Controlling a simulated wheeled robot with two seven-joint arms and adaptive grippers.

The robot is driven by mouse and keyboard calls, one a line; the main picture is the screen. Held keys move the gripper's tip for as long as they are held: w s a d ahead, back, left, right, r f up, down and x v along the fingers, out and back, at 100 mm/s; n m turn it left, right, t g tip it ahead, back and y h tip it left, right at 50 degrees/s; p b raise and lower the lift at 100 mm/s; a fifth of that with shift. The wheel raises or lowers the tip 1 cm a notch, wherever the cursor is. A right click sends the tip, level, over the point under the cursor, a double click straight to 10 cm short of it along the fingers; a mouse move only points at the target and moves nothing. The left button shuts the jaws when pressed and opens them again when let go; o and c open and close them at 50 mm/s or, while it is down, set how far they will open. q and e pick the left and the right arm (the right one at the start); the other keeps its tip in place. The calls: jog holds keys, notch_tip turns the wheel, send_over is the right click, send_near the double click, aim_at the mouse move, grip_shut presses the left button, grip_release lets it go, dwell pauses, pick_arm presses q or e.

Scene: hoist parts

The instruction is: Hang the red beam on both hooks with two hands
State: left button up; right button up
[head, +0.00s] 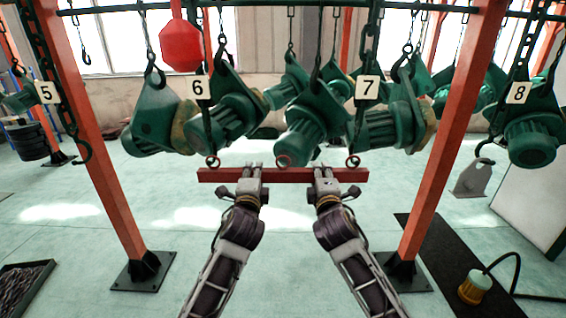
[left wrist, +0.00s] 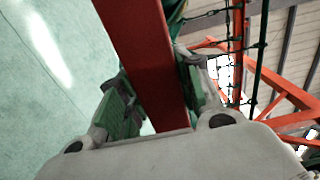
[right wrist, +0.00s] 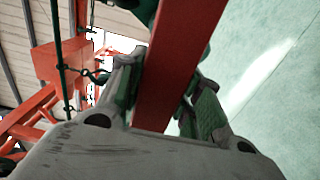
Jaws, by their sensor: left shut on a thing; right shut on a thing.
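The red beam (head: 288,175) is held level in front of the hanging hoists, with a ring-like eye near its left end (head: 212,162) and another near its right end (head: 353,161). My left gripper (head: 251,171) is shut on the beam left of its middle; the beam runs between its fingers in the left wrist view (left wrist: 150,60). My right gripper (head: 325,172) is shut on it right of the middle, also seen in the right wrist view (right wrist: 178,70). The chains at tags 6 (head: 197,88) and 7 (head: 367,87) come down near the eyes. I cannot tell whether their hooks are inside the eyes.
Several green hoists (head: 312,115) hang close behind and above the beam. Red posts stand at left (head: 95,140) and right (head: 447,140). Hooks hang at tags 5 (head: 83,152) and 8 (head: 484,155). A yellow-green part (head: 474,287) is on a black mat at the lower right.

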pick_arm(q)
jog(key=shift+w+f, duration=0.1)
jog(key=shift+f, duration=0.3)
pick_arm(e)
jog(key=shift+w+f, duration=0.1)
jog(key=shift+f, duration=0.3)
dwell(0.7)
dwell(0.6)
pick_arm(q)
jog(key=o, duration=1.1)
jog(key=shift+f, duration=0.15)
pick_arm(e)
jog(key=o, duration=1.1)
pick_arm(q)
jog(key=o, duration=0.3)
pick_arm(e)
jog(key=shift+f, duration=0.1)
pick_arm(q)
jog(key=shift+o, duration=0.2)
